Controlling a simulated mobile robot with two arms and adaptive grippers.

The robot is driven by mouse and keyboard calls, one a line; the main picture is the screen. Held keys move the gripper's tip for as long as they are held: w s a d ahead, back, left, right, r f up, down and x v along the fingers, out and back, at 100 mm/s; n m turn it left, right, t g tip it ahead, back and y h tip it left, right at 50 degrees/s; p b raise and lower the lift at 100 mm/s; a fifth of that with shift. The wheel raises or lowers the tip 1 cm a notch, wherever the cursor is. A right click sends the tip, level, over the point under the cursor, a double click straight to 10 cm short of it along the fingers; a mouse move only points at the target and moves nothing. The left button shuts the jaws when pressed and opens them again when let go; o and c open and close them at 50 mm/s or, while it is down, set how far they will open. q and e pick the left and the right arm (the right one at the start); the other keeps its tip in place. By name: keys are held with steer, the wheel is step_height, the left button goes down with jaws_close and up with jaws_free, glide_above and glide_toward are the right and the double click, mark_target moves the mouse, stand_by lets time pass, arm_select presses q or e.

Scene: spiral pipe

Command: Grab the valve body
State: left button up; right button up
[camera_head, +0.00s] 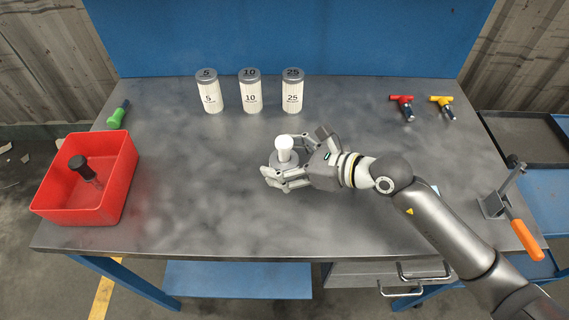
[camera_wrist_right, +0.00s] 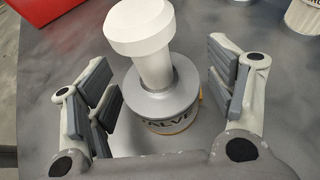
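The valve body (camera_head: 285,147) stands upright on the middle of the metal workbench (camera_head: 200,190). It has a white knob and stem over a wider grey base. In the right wrist view the valve body (camera_wrist_right: 148,75) shows lettering on its base, part of which is cut off by my gripper. My right gripper (camera_head: 280,167) reaches in from the right with its fingers around the valve body. In the right wrist view my right gripper (camera_wrist_right: 165,95) is open, with visible gaps between its finger pads and the valve body. My left gripper is not in view.
A red bin (camera_head: 115,185) with a black-handled item (camera_head: 80,165) stands at the left. A green-handled tool (camera_head: 117,115) lies behind it. Three labelled canisters (camera_head: 250,95) stand at the back. Red (camera_head: 402,105) and yellow (camera_head: 442,105) handled tools lie back right. An orange-handled lever (camera_head: 525,238) is front right.

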mark_target(284, 150)
steer(key=c, duration=1.2)
steer(key=shift+r, duration=0.1)
steer(key=shift+c, duration=0.2)
steer(key=shift+r, duration=0.1)
steer(key=shift+r, duration=0.5)
step_height(284, 150, up, 2)
steer(key=shift+b, duration=0.3)
steer(key=s+r, duration=0.4)
steer(key=r, duration=0.1)
steer(key=shift+s+d, duration=0.15)
steer(key=shift+d, duration=0.1)
steer(key=s+r, duration=0.2)
steer(key=s, duration=0.1)
steer(key=s+r+p, duration=0.1)
steer(key=s, duration=0.1)
steer(key=shift+s+d, duration=0.15)
steer(key=shift+d, duration=0.15)
steer(key=shift+c, duration=0.6)
steer(key=s+p, duration=0.1)
steer(key=p, duration=0.3)
steer(key=s+r+p, duration=0.1)
steer(key=p, duration=0.3)
steer(key=shift+s+d+r, duration=0.1)
steer(key=shift+s+r, duration=0.15)
steer(key=shift+c, duration=0.8)
steer(key=shift+s+d+r+p, duration=0.1)
steer(key=shift+s+r+p, duration=0.05)
steer(key=shift+s+p, duration=0.75)
